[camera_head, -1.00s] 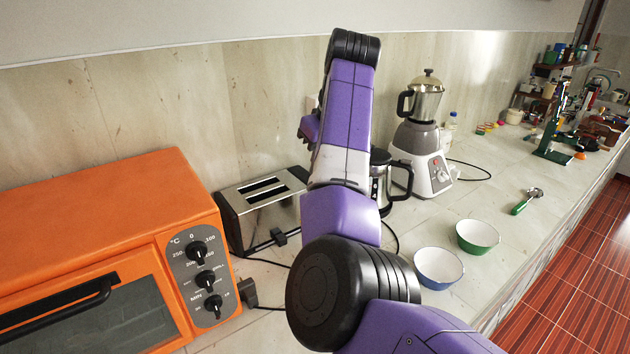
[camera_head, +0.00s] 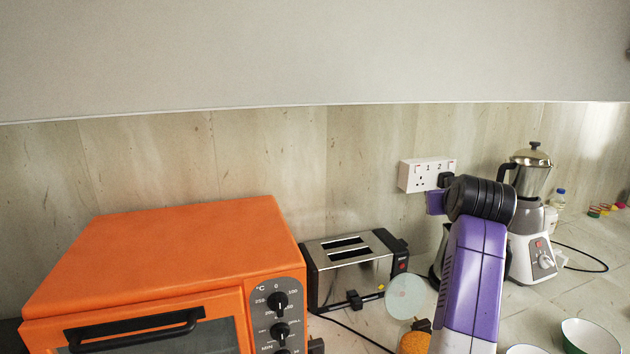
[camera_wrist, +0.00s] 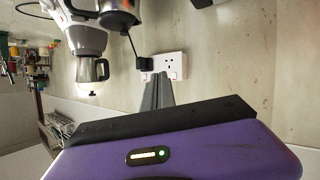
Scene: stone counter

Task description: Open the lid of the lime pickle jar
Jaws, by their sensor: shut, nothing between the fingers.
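What looks like the lime pickle jar (camera_head: 414,342) is low in the head view, beside the toaster, with orange contents showing and its lower part cut off by the frame. A pale round lid (camera_head: 407,297) stands tilted up behind its mouth, so the jar appears open. A dark part, perhaps a clasp, is at its right side. My gripper (camera_wrist: 158,90) shows in the wrist view with its grey fingers together and nothing between them. The fingers cannot be made out in the head view. The jar is not seen in the wrist view.
An orange oven (camera_head: 170,260) and a toaster (camera_head: 350,265) stand left of the jar. My arm covers part of the kettle. A blender (camera_head: 530,220) stands behind right. A wall socket (camera_head: 420,172) is above. A green bowl (camera_head: 590,338) is at lower right.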

